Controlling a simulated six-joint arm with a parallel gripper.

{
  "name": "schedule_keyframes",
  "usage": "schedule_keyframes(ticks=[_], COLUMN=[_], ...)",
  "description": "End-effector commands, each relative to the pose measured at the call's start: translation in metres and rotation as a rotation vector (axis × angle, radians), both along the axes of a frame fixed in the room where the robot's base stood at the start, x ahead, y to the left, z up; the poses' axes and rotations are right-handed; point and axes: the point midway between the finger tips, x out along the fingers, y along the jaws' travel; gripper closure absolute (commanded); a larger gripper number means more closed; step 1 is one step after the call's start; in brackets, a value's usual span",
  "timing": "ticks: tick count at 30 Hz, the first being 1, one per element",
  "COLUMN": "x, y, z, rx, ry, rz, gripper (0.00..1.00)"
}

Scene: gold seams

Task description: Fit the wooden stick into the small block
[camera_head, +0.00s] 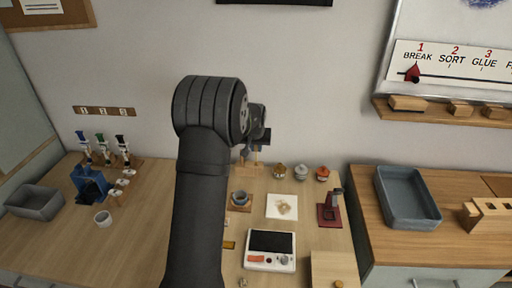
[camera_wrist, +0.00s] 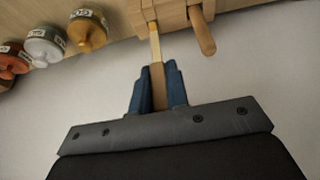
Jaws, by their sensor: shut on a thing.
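My gripper (camera_wrist: 158,75) has blue fingers, shut on a wooden stick (camera_wrist: 158,96). The stick's paler, narrower end (camera_wrist: 155,45) points up the picture to the small wooden block (camera_wrist: 172,12) at the top edge. This end meets or overlaps the block's near edge; I cannot tell whether it is inside. A second, rounded stick (camera_wrist: 203,34) juts from the block just to the right. In the head view my gripper (camera_head: 258,142) is partly hidden behind my arm, above the block (camera_head: 249,168) at the back of the table.
Several lidded jars stand beside the block, including a gold one (camera_wrist: 86,32) and a white one (camera_wrist: 46,46). In the head view a cup (camera_head: 240,198), a white mat (camera_head: 282,207), a dark red stand (camera_head: 330,210) and a screen device (camera_head: 270,250) occupy the table in front.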

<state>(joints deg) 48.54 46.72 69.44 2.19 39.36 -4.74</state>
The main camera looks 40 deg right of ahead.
Motion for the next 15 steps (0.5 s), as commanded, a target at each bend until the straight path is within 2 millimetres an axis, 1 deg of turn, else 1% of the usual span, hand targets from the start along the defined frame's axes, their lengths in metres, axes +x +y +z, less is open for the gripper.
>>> schedule_keyframes(ticks=[15], x=[0.000], y=[0.000], z=[-0.012], rx=[0.001], ry=[0.001], rz=[0.000], gripper=[1.00])
